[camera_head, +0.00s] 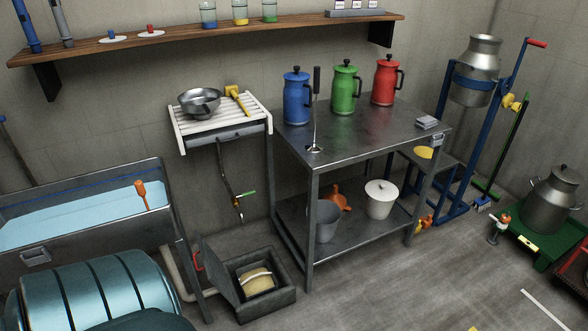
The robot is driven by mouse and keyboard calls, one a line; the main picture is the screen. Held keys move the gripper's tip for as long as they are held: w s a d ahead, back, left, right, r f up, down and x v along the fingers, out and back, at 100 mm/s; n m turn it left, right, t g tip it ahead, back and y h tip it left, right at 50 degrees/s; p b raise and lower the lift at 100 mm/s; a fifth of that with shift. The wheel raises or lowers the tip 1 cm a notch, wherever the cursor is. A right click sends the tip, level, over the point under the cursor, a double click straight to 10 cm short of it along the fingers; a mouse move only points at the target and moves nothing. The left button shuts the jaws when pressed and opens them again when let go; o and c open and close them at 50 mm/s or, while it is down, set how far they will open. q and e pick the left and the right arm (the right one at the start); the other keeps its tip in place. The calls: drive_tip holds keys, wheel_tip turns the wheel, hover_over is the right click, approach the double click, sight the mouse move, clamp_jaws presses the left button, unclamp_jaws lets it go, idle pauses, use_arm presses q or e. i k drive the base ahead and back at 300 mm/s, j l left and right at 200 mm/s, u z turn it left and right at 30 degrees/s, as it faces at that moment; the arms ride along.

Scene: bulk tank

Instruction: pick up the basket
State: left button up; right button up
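Inside an open grey box (284,297) on the floor lies a tan, rounded thing (258,284) with a pale band curving across it. It looks like the basket, but I cannot tell for sure. The box's grey lid (222,277) stands tilted up on its left side, with a red handle (198,261). Neither of my grippers is in view.
A steel table (365,134) with blue, green and red jugs stands behind the box to the right. Its lower shelf holds a grey bucket (327,221) and a white lidded pot (380,199). A steel basin (110,215) stands left. Floor at front right is mostly clear.

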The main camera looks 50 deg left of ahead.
sight(256, 279)
drive_tip(key=i+u, duration=0.1)
drive_tip(key=i, duration=0.45)
drive_tip(key=i+l+u, duration=0.1)
drive_tip(key=i, duration=0.4)
drive_tip(key=i+l+u, duration=0.1)
drive_tip(key=i+u, duration=0.15)
drive_tip(key=u, duration=0.2)
drive_tip(key=i+l+u, duration=0.15)
drive_tip(key=u, duration=0.25)
drive_tip(key=i+l+u, duration=0.3)
drive_tip(key=u, duration=0.15)
drive_tip(key=i+l+u, duration=0.2)
drive_tip(key=l+u, duration=0.2)
drive_tip(key=i+l+u, duration=0.1)
drive_tip(key=l+u, duration=0.2)
drive_tip(key=u, duration=0.15)
drive_tip(key=l+u, duration=0.7)
drive_tip(key=l, duration=0.25)
drive_tip(key=i, duration=0.05)
